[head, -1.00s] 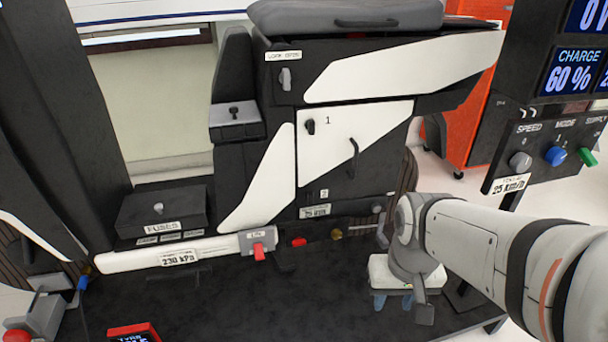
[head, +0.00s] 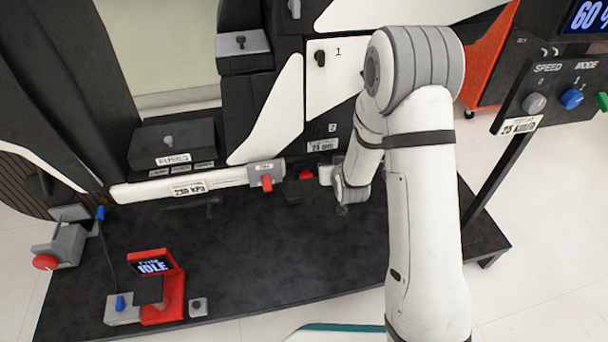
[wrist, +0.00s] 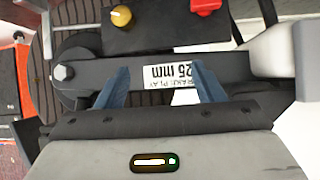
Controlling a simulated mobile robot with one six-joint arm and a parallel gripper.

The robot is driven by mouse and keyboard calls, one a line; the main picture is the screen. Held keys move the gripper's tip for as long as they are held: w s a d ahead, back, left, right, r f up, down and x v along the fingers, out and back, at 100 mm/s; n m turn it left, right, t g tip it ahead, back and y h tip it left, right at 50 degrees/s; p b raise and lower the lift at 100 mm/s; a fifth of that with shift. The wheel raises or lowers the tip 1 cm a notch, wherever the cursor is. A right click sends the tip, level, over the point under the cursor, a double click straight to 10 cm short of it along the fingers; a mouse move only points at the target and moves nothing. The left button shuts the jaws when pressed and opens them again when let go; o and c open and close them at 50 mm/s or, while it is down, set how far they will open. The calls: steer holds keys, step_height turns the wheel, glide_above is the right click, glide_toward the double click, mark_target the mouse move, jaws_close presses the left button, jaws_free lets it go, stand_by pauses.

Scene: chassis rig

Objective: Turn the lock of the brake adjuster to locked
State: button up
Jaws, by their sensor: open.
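The brake adjuster shows in the wrist view as a dark housing with a yellow knob (wrist: 121,17) and a red lever or tab (wrist: 206,5), which looks like its lock. An upside-down label reading 25 mm (wrist: 170,77) sits on a grey bar below them. In the head view the red part (head: 306,175) shows just left of my wrist; the yellow knob is hidden behind my arm. My gripper (wrist: 159,68) is open, its two blue fingers on either side of the label, with nothing held. Whether the fingers touch the bar is unclear.
A white pump-like tube with a red clip (head: 267,183) lies left of my wrist. A control panel (head: 560,95) stands right. The dark platform's middle (head: 250,245) is mostly clear.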

mark_target(306, 177)
steer(key=s+a+f+n+t+y, duration=0.1)
steer(key=a+f+t+y, duration=0.15)
steer(key=f, duration=0.25)
steer(key=s+a+f+t+y, duration=0.1)
steer(key=s+a+f+t, duration=0.1)
steer(key=a+f+t, duration=0.3)
steer(key=shift+g+h, duration=0.25)
steer(key=shift+g, duration=0.4)
steer(key=x, duration=0.2)
steer(key=d+b+x, duration=0.1)
steer(key=x, duration=0.1)
steer(key=f+b+x, duration=0.1)
steer(key=x, duration=0.2)
steer(key=shift+w+d, duration=0.15)
steer(key=shift+w, duration=0.2)
